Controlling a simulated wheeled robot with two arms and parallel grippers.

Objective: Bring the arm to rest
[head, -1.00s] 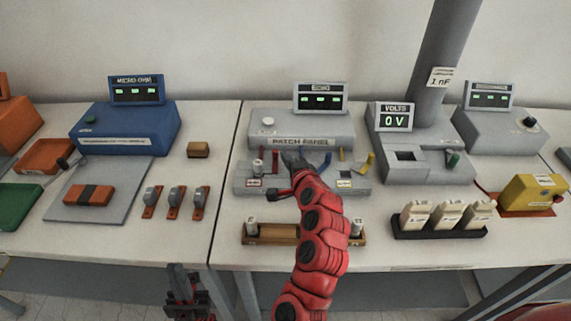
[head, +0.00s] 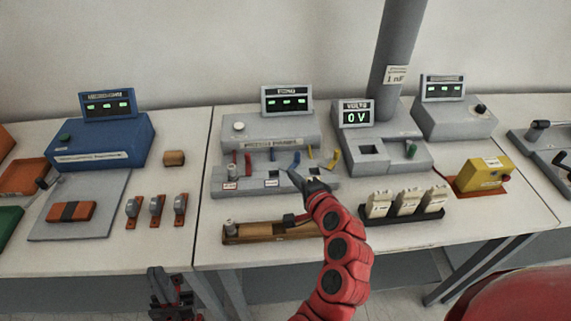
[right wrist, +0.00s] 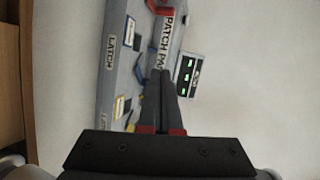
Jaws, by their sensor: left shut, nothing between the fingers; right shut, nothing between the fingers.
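My right arm reaches in from the bottom of the head view. Its right gripper (head: 294,178) is shut and empty, over the front right part of the grey patch panel (head: 262,181). In the right wrist view the two dark fingers (right wrist: 161,76) lie together, with the patch panel (right wrist: 113,75) behind them. I cannot tell whether the fingertips touch the panel. My left gripper (head: 166,278) is shut and empty, low in front of the table's front edge.
A wooden rack (head: 268,232) stands just in front of the panel, partly hidden by my right arm. White bottle-like pieces (head: 408,201) in a black tray stand to the right. Three switches (head: 157,207) stand at left.

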